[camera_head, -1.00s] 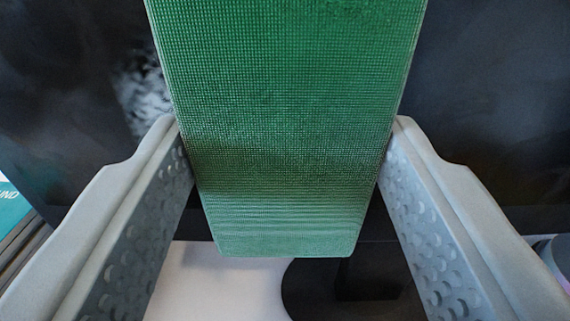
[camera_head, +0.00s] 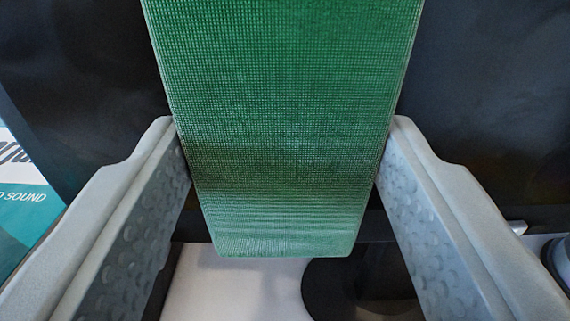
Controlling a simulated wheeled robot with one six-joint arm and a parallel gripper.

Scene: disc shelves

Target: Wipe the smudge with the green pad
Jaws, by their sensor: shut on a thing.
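The green pad (camera_head: 285,110) is a textured block that fills the upper middle of the view. My gripper (camera_head: 283,150) is shut on it, one grey finger at each side. The pad is in front of a dark, upright screen-like panel (camera_head: 480,90). Whether the pad touches the panel cannot be told. No smudge shows on the visible parts of the panel; the part behind the pad is hidden.
Below the panel are a dark round stand base (camera_head: 335,290) and a white surface (camera_head: 235,290). A teal and white item with lettering (camera_head: 25,205) stands at the left edge. A dark round object (camera_head: 558,255) is cut off at the right edge.

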